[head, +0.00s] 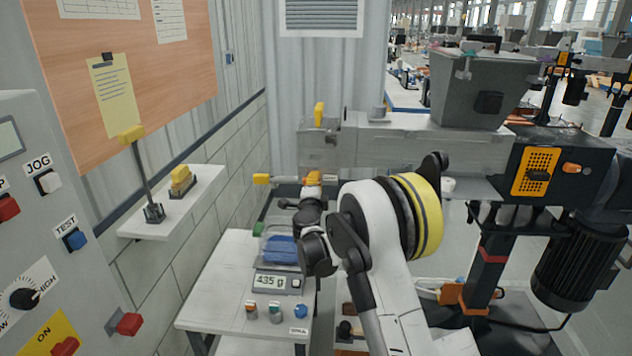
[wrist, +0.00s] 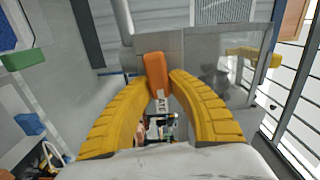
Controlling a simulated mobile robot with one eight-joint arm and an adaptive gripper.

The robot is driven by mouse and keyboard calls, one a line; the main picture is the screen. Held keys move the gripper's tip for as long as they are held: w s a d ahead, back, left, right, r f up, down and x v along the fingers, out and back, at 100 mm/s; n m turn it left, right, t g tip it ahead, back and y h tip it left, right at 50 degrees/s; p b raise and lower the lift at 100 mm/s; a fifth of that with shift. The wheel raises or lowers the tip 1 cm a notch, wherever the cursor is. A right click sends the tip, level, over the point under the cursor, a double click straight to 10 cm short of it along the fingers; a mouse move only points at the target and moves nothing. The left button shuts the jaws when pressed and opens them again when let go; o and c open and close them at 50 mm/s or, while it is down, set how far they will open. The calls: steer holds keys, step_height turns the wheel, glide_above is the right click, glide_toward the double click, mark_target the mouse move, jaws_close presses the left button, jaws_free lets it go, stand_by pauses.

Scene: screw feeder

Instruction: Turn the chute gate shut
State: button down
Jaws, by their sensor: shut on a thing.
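The orange gate handle (wrist: 157,68) stands between the tips of my gripper's two yellow fingers (wrist: 158,80) in the wrist view, and both fingers press on it. The handle meets the grey chute (wrist: 195,48) behind it. In the head view my gripper (head: 313,180) is below the outlet end of the grey chute (head: 380,140). My arm and wrist hide part of the chute's underside. The gate plate itself and how far it is turned cannot be made out.
A yellow knob (head: 319,113) stands on top of the chute end, and another yellow-ended lever (head: 262,179) sticks out left. Below, a scale (head: 275,282) reading 435 g carries a clear tray of blue material (head: 281,249). A wall shelf (head: 175,205) and control panel (head: 50,230) stand left.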

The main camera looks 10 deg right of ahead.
steer(key=shift+m, duration=0.6)
steer(key=shift+f, duration=0.1)
steer(key=c, duration=1.2)
jaws_free()
steer(key=shift+c, duration=0.2)
steer(key=v, duration=1.2)
